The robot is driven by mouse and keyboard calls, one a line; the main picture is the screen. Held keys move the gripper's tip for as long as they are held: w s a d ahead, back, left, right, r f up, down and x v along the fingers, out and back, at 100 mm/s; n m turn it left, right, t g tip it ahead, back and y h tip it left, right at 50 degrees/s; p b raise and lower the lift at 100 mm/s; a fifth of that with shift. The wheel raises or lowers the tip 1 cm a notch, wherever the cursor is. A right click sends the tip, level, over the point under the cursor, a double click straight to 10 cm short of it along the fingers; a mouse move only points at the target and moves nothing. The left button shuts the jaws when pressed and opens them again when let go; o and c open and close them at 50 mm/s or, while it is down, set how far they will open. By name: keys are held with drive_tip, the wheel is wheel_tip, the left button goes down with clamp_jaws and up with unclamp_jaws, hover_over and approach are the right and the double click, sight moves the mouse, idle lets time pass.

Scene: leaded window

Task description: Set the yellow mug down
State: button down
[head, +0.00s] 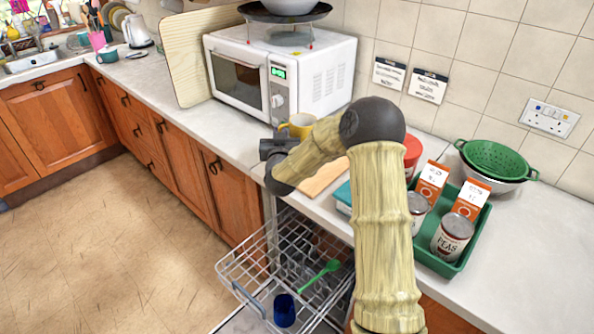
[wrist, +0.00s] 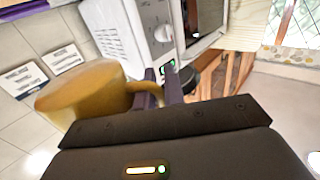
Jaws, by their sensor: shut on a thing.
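The yellow mug (head: 299,124) is at my gripper, over the counter edge in front of the microwave in the head view. Part of it is hidden behind my arm. In the wrist view the mug (wrist: 85,92) fills the left side, with its handle reaching to the fingers. My gripper (wrist: 163,92) is shut on the handle. In the head view my gripper (head: 275,148) is dark and partly hidden by my own arm. I cannot tell whether the mug touches the counter (head: 235,133).
A white microwave (head: 282,75) stands behind the mug. A wooden board (head: 322,178) lies on the counter nearby. A green tray (head: 447,262) holds cans and cartons at right. An open dishwasher rack (head: 262,262) is below. The counter left of the mug is clear.

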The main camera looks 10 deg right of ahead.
wheel_tip(320, 180, down, 5)
drive_tip(key=shift+f, duration=0.1)
drive_tip(key=shift+w+a+f, duration=0.1)
drive_tip(key=shift+f, duration=0.1)
drive_tip(key=shift+w+f+p, duration=0.1)
drive_tip(key=shift+f+p, duration=0.25)
drive_tip(key=shift+f, duration=0.15)
drive_tip(key=f, duration=0.3)
drive_tip(key=shift+d, duration=0.25)
drive_tip(key=shift+a+f, duration=0.1)
drive_tip(key=shift+a, duration=0.3)
drive_tip(key=shift+d+f, duration=0.1)
drive_tip(key=shift+f, duration=0.05)
drive_tip(key=c, duration=1.5)
unclamp_jaws()
drive_tip(key=shift+d, duration=0.1)
